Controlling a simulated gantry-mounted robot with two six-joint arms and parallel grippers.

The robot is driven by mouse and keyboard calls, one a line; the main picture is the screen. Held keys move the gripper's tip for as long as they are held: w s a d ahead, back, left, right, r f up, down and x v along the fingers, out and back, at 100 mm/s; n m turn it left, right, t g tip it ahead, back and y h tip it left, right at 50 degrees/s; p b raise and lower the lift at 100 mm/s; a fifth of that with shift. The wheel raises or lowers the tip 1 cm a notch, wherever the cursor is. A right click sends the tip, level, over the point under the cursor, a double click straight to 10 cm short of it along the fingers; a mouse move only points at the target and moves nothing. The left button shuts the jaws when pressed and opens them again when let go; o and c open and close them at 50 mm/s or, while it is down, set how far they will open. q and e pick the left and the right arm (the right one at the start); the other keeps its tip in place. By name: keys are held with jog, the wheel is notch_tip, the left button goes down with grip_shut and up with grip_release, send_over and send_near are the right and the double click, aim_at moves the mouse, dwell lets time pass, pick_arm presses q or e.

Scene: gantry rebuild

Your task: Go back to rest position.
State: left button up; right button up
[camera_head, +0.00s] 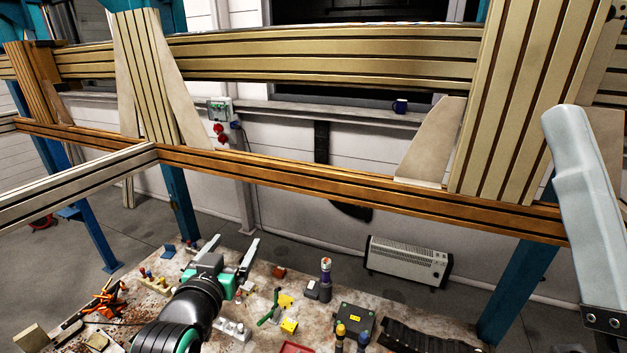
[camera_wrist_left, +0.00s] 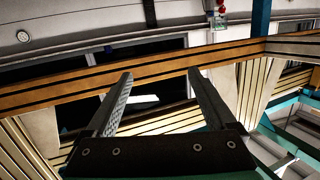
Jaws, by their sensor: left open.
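My left gripper (camera_head: 233,258) reaches in from the bottom of the head view, above the cluttered worktable (camera_head: 262,322). Its two fingers are spread apart with nothing between them. In the left wrist view the same gripper (camera_wrist_left: 158,85) shows both fingers wide apart and empty, with beams and the wall behind them. My right gripper does not show in either view. A pale grey link (camera_head: 585,200) at the right edge of the head view may be part of my right arm.
Wooden beams (camera_head: 330,185) cross the view behind the table, on blue posts (camera_head: 178,200). The table holds a flashlight-like tool (camera_head: 326,280), a dark box (camera_head: 355,318), yellow pieces (camera_head: 289,326) and orange tools (camera_head: 103,300). A white heater (camera_head: 408,260) stands by the wall.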

pick_arm(q)
jog(key=s+a+r+t, duration=0.1)
jog(key=s+r+t, duration=0.2)
jog(key=s+r, duration=0.5)
jog(key=s+r+t, duration=0.4)
jog(key=r, duration=0.9)
jog(key=s+r+t, duration=0.4)
jog(key=s+r, duration=0.5)
jog(key=s, duration=0.5)
jog(key=shift+s+a+n+h, duration=0.15)
jog(key=shift+a+n+h, duration=0.15)
jog(key=shift+a+h, duration=0.15)
